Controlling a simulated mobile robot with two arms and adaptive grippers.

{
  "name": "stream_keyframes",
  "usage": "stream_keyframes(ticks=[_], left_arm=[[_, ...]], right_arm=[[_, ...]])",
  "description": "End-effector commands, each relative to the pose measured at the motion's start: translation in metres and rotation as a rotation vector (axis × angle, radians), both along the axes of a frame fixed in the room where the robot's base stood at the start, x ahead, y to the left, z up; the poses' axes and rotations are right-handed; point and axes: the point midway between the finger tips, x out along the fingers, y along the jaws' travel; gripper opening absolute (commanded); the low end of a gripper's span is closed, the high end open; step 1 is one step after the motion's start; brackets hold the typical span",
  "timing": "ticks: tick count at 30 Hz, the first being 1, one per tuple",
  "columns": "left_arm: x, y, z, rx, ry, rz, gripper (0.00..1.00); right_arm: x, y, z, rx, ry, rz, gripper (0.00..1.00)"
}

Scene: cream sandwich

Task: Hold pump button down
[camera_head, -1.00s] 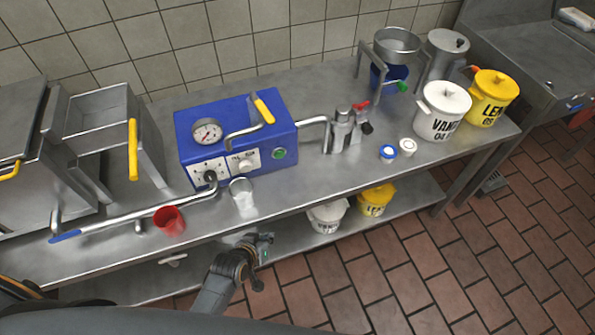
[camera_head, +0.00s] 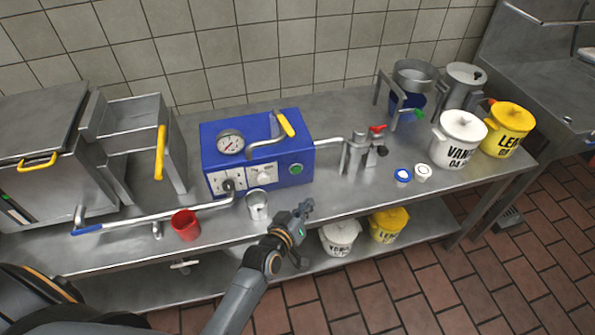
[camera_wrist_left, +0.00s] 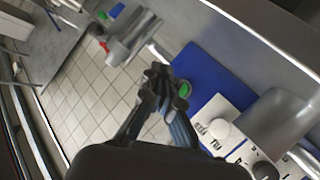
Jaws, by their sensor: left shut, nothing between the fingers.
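The blue pump box (camera_head: 262,130) stands on the steel table with a round green button (camera_head: 296,169) on the right of its front face. My left gripper (camera_head: 306,207) is shut and empty, in front of the box over the table's front edge, below the button in the head view. A gap shows between them there. In the left wrist view, the closed fingers (camera_wrist_left: 158,76) point up beside the green button (camera_wrist_left: 184,89), partly overlapping the blue box (camera_wrist_left: 205,70). Whether they touch the button cannot be told from that view. My right gripper is not in view.
A blue-handled pipe (camera_head: 150,219) runs along the table. A steel valve unit (camera_head: 360,155) stands right of the box. Bare tabletop (camera_head: 330,190) lies between the box and the caps.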

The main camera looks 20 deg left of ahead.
Motion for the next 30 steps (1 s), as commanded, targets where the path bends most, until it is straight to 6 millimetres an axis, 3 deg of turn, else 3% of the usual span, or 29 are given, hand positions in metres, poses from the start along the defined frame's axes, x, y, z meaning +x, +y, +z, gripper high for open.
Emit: stream_keyframes(ticks=[5, 18, 30], left_arm=[[0.010, 0.007, -0.002, 0.002, -0.003, 0.001, 0.00], [0.059, 0.040, -0.001, 0.004, -0.002, -0.001, 0.00], [0.073, 0.049, 0.000, 0.000, 0.001, 0.000, 0.00]], right_arm=[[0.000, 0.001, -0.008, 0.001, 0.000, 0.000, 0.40], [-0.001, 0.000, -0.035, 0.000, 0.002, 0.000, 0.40], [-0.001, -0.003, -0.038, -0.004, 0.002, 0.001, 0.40]])
